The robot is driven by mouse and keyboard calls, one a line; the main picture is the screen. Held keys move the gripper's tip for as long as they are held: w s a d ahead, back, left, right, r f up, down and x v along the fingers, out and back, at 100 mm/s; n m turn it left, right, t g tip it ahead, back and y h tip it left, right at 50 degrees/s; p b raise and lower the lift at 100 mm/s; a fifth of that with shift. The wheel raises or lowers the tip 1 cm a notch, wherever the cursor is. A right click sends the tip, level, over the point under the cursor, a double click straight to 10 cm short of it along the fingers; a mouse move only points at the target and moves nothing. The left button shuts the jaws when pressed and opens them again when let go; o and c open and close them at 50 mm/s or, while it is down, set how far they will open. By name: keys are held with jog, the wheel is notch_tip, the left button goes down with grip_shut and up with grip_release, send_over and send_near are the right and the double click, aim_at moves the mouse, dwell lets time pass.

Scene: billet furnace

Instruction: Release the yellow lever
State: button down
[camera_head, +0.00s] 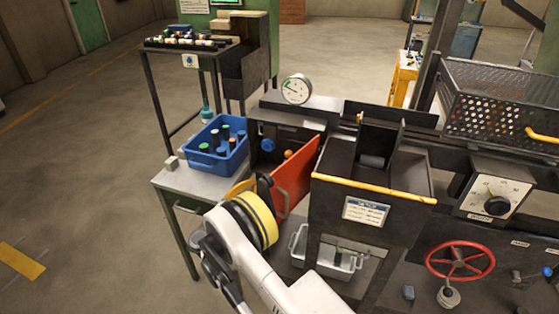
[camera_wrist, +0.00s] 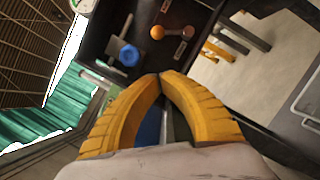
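A small lever with an orange-yellow ball knob (camera_wrist: 157,32) sits on the dark panel in the wrist view, above and beyond my fingertips and apart from them. An orange knob (camera_head: 288,154) on the furnace front in the head view appears to be the same one. My gripper (camera_wrist: 160,76) has its two yellow fingers brought together at the tips, with nothing seen between the tips. In the head view my gripper (camera_head: 258,184) is in front of the dark panel, beside the orange-red plate (camera_head: 295,178); its fingertips are partly hidden there.
A blue knob (camera_wrist: 129,55) is on the same panel, left of the lever. A blue crate of bottles (camera_head: 217,147) stands on the metal table (camera_head: 176,177) at left. A yellow bar (camera_head: 374,187) edges the hopper at right; a red handwheel (camera_head: 460,260) is lower right.

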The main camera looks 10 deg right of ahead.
jog(key=shift+d, duration=0.1)
jog(key=b+x, duration=0.1)
jog(key=x, duration=0.3)
jog(key=b+x, duration=0.2)
jog(key=x, duration=0.2)
jog(key=s+d+r+b+x, duration=0.1)
jog(key=x, duration=0.3)
jog(key=shift+s, duration=0.1)
jog(key=shift+d+r+b, duration=0.4)
jog(key=shift+d, duration=0.05)
jog(key=shift+d, duration=0.1)
